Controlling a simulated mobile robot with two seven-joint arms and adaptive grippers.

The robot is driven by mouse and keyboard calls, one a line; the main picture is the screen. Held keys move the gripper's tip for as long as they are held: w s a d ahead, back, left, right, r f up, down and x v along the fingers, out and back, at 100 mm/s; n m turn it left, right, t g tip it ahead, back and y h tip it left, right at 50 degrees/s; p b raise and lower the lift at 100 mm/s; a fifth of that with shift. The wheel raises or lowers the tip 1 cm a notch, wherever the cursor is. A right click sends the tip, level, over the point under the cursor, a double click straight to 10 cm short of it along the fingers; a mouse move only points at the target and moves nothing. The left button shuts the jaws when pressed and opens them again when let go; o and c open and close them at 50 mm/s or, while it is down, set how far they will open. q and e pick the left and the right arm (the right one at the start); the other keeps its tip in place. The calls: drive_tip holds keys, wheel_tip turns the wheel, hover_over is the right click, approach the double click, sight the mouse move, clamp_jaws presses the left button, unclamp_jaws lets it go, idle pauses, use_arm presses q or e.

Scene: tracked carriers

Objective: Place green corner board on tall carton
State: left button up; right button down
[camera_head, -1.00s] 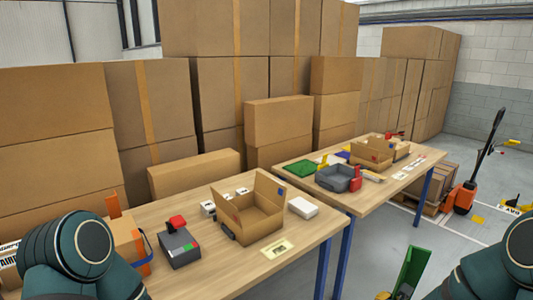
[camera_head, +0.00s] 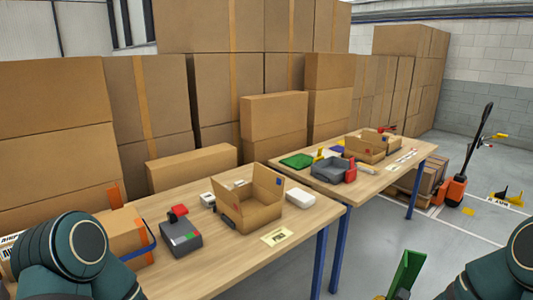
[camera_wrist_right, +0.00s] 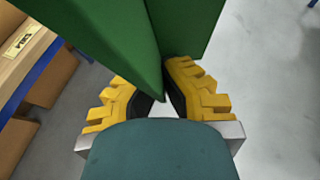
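The green corner board (camera_head: 408,271) stands upright at the lower right of the head view, in front of the tables. In the right wrist view the board (camera_wrist_right: 110,40) shows as a large green angled piece. My right gripper (camera_wrist_right: 165,94) has its yellow fingers closed on the board's lower end. A brown carton (camera_head: 124,231) with an orange corner piece (camera_head: 116,196) and a blue strap (camera_head: 140,249) stands at the near table's left end, partly behind my left arm. I cannot tell whether it is the tall carton. My left gripper is out of view.
The near table (camera_head: 215,275) holds an open carton (camera_head: 250,212), a grey device (camera_head: 181,237) and a white box (camera_head: 300,197). Stacked cartons line the back.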

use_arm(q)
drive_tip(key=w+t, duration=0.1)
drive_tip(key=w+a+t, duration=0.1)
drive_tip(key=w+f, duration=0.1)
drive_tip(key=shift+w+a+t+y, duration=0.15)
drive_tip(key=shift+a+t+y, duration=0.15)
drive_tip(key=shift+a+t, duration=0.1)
use_arm(e)
drive_tip(key=a+n+t+y, duration=0.1)
drive_tip(key=a+n+y, duration=0.4)
drive_tip(key=a, duration=0.8)
drive_tip(key=shift+w+y, duration=0.3)
